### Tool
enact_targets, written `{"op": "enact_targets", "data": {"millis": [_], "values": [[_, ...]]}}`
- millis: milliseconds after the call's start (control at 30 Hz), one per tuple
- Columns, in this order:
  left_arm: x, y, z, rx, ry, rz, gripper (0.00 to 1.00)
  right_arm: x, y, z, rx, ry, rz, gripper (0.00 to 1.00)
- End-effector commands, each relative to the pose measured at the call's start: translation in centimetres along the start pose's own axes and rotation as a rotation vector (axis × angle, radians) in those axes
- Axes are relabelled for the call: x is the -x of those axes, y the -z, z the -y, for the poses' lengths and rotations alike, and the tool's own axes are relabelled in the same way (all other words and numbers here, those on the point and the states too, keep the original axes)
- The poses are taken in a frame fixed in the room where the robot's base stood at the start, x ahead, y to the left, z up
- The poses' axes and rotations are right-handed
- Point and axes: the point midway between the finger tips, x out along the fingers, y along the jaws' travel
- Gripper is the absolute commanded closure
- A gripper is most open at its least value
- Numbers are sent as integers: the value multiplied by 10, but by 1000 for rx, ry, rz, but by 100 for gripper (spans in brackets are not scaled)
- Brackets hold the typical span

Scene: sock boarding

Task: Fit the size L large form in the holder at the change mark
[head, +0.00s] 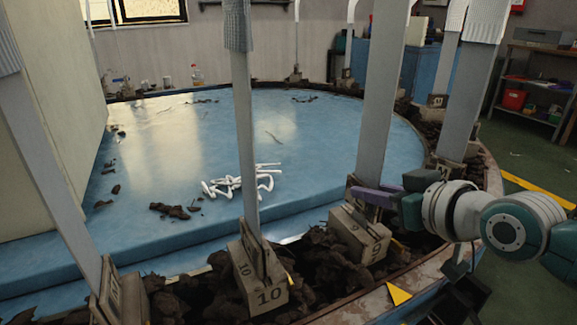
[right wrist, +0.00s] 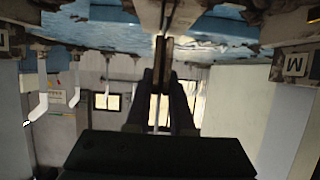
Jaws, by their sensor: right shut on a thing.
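A tall flat grey form (head: 382,90) stands upright at the holder numbered 9 (head: 358,235). Its top is out of the picture and no size letter on it can be read. My right gripper (head: 376,197) is shut at the foot of this form, just above the holder. In the right wrist view my right gripper's dark fingers (right wrist: 160,100) close on a thin brown-edged piece (right wrist: 163,50). Whether the form's foot is fully seated is hidden. A yellow triangle mark (head: 398,293) lies on the rim in front of the holder. My left gripper is not in view.
Holder 10 (head: 262,280) bears a form (head: 245,140) with a grey sock on top. More forms stand around the blue round table (head: 290,110). White tangled pieces (head: 240,182) lie on it. Dark lumps fill the rim trough. An M label (right wrist: 293,65) shows in the wrist view.

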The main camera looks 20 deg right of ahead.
Motion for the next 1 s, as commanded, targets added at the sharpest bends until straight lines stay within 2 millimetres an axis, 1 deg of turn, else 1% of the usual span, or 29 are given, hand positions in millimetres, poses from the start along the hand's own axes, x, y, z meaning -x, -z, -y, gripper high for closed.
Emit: {"op": "enact_targets", "data": {"millis": [833,867,1000], "values": [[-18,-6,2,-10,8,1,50,-9,-19,0,0,0,-4,100],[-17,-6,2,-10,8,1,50,-8,-18,0,0,0,-4,77],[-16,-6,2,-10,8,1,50,-8,-18,0,0,0,-3,61]]}}
